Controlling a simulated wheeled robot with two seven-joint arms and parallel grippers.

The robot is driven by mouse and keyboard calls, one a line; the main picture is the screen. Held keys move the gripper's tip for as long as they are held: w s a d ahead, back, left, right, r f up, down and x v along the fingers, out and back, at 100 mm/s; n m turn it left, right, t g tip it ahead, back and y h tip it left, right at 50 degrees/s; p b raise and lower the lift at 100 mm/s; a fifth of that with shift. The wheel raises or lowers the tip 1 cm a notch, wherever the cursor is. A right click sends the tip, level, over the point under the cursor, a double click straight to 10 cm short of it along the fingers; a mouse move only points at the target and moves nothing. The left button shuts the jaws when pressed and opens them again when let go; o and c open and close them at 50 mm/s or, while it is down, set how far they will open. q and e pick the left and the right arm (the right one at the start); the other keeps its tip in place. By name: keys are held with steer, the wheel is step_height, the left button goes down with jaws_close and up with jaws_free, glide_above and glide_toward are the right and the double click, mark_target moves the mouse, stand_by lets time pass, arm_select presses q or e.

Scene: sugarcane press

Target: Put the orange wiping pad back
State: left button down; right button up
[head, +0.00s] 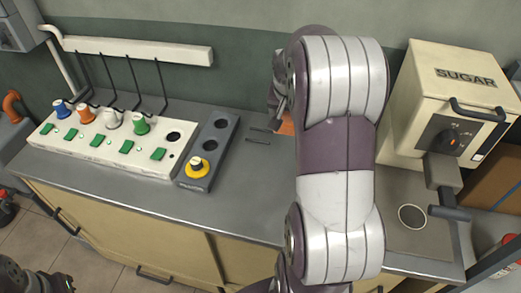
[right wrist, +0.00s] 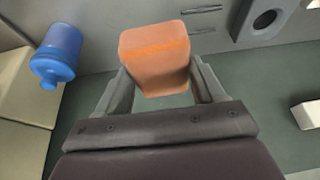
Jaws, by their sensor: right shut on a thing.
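The orange wiping pad (right wrist: 155,55) is between the two fingers of my right gripper (right wrist: 160,82) in the right wrist view, and the gripper is shut on it. In the head view only a small orange piece of the pad (head: 286,127) shows beside my right arm, over the back of the counter. The arm hides most of the pad and of the gripper there. I cannot tell whether the pad touches the counter. A dark part at the bottom left corner of the head view seems to be my left arm; its fingers are not clear.
Two dark slots (head: 262,136) lie in the grey counter (head: 130,190) left of the pad. The sugar machine (head: 455,95) stands right. A blue bottle (right wrist: 55,52) shows in the wrist view.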

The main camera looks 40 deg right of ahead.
steer(key=shift+s+d+f, duration=0.3)
steer(key=shift+s+d, duration=0.1)
steer(key=shift+d, duration=0.05)
steer(key=shift+m, duration=0.3)
steer(key=w+f, duration=0.2)
steer(key=w, duration=0.1)
steer(key=w+a+f, duration=0.1)
steer(key=w+f, duration=0.1)
steer(key=w, duration=0.2)
steer(key=w+a+f, duration=0.1)
steer(key=w+f, duration=0.2)
steer(key=w, duration=0.1)
steer(key=shift+w+a, duration=0.2)
step_height(320, 180, down, 3)
steer(key=shift+s, duration=0.1)
steer(key=shift+f, duration=0.35)
steer(key=shift+f, duration=0.1)
